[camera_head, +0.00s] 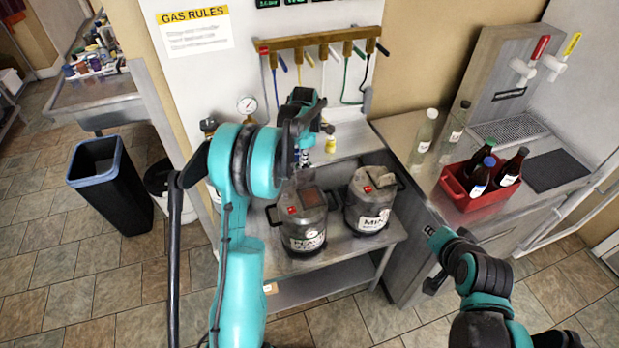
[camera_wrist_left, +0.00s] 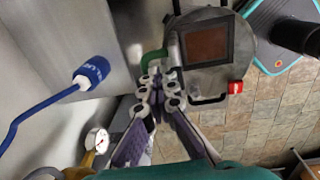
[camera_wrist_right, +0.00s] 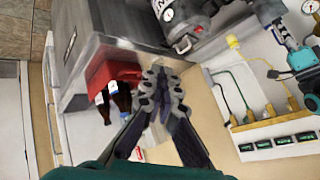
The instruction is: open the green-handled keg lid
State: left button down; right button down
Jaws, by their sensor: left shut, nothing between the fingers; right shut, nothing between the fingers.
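Two grey metal kegs stand side by side on a metal bench. The left keg (camera_head: 304,223) has a brown square panel on its top; the right keg (camera_head: 370,205) has a label beginning "MIN". The left wrist view shows a keg top (camera_wrist_left: 238,50) with a brown panel, a red cap and a green handle (camera_wrist_left: 154,60) at its left edge. My left gripper (camera_wrist_left: 160,82) is shut and empty, its fingertips close to the green handle; contact is unclear. My right gripper (camera_head: 432,262) is shut and empty, low in front of the right-hand counter, away from the kegs.
A red crate (camera_head: 466,194) with dark bottles and clear bottles (camera_head: 424,132) stand on the right counter beside taps. A wall rack (camera_head: 318,42) with coloured hoses hangs behind the kegs. A black bin (camera_head: 112,188) stands at left. The front floor is clear.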

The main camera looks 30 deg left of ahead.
jog(key=w+a+f+m+y, duration=0.1)
jog(key=w+a+f+y, duration=0.1)
jog(key=a, duration=0.6)
jog(key=w+a+f+m+y, duration=0.1)
jog(key=w+a, duration=0.1)
jog(key=a, duration=0.6)
jog(key=m+y, duration=0.3)
send_near(306, 173)
jog(key=f, duration=0.2)
jog(key=shift+w+a+f+g, duration=0.3)
jog(key=shift+w+f, duration=0.05)
jog(key=shift+w+a, duration=0.8)
jog(key=shift+a, duration=0.15)
pick_arm(q)
jog(key=shift+w+d, duration=0.1)
jog(key=shift+w, duration=0.05)
pick_arm(e)
jog(key=shift+w+a+r, duration=0.15)
jog(key=shift+w+a, duration=0.35)
jog(key=shift+a, duration=0.05)
